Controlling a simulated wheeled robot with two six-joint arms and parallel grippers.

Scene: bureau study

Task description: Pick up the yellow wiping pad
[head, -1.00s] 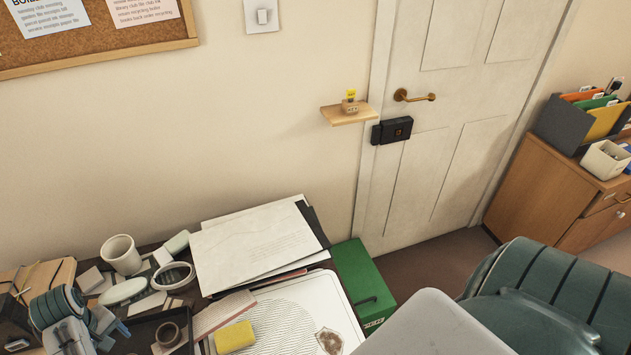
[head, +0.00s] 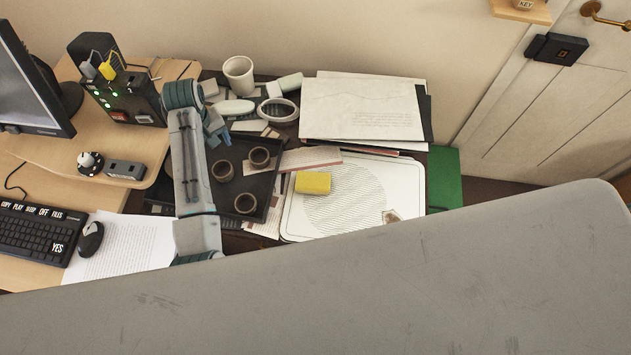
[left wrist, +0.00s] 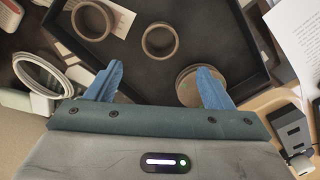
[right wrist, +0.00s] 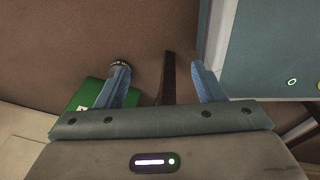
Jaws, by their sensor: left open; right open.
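The yellow wiping pad (head: 313,182) lies on a white board (head: 408,196) with a round ribbed pattern, near the board's left edge in the head view. My left gripper (head: 217,131) is left of the pad and apart from it, over the far-left part of the black tray. In the left wrist view its blue fingers (left wrist: 160,72) are spread, with nothing held between them; the pad does not show there. My right gripper (right wrist: 158,70) shows only in its own wrist view, open and empty, above brown floor. The pad does not show there either.
A black tray (head: 233,205) with three round rings stands between my left arm and the pad. Papers (head: 360,108) lie behind the board, a white cup (head: 239,75) at the back. A green box (head: 443,178) is at right. My own grey part covers the lower foreground.

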